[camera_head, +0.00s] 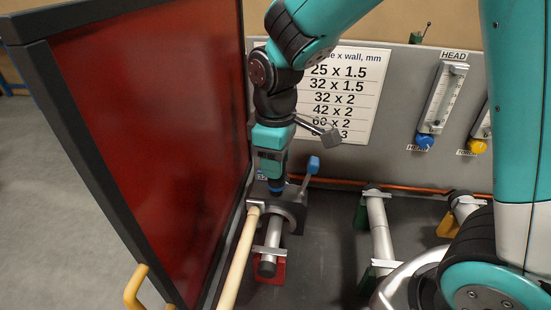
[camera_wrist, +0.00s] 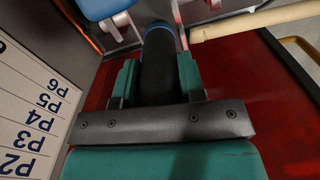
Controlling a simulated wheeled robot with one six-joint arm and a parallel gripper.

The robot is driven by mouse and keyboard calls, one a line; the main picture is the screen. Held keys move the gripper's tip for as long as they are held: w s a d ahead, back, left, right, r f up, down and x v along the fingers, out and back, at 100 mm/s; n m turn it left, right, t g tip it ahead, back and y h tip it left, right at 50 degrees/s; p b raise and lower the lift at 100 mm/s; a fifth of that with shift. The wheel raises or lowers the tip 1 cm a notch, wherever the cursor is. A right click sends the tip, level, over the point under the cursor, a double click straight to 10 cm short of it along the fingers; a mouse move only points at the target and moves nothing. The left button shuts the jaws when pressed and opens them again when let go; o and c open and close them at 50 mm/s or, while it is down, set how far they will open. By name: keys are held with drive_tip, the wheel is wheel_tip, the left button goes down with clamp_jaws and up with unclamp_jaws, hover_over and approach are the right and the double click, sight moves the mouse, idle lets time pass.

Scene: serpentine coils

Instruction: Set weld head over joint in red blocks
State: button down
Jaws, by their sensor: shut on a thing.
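In the head view the weld head (camera_head: 291,209) is a dark grey body with a blue-tipped lever (camera_head: 313,166) standing up at its right. My gripper (camera_head: 273,180) is above it, shut on its upright dark handle. The wrist view shows the dark handle (camera_wrist: 158,65) with a blue ring between my two teal fingers (camera_wrist: 158,85). A steel tube (camera_head: 273,236) lies in the red blocks (camera_head: 275,273), its dark near end toward the camera. The tube's far part runs to the weld head. The joint is hidden, and I cannot tell whether the head sits fully around the tube.
A red screen (camera_head: 150,130) in a dark frame stands close at the left. A long beige rod (camera_head: 240,260) lies beside the red blocks. Green blocks (camera_head: 369,280) and yellow blocks (camera_head: 447,225) hold other tubes at the right. Dark bench between red and green blocks is clear.

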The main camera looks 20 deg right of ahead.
drive_tip(key=shift+f+b, duration=0.9)
drive_tip(key=shift+f, duration=0.55)
idle(0.4)
drive_tip(key=c, duration=0.6)
unclamp_jaws()
drive_tip(key=shift+c, duration=0.2)
wheel_tip(320, 180, up, 17)
drive_tip(key=b, duration=0.2)
drive_tip(key=s+a+f+m+y, duration=0.1)
drive_tip(key=s+f, duration=0.3)
drive_tip(key=s, duration=0.4)
drive_tip(key=s+a+f+m+y, duration=0.1)
drive_tip(key=s+a+f+y, duration=0.2)
drive_tip(key=s+f, duration=0.2)
drive_tip(key=s, duration=0.3)
drive_tip(key=shift+s+f, duration=0.3)
drive_tip(key=shift+s, duration=0.1)
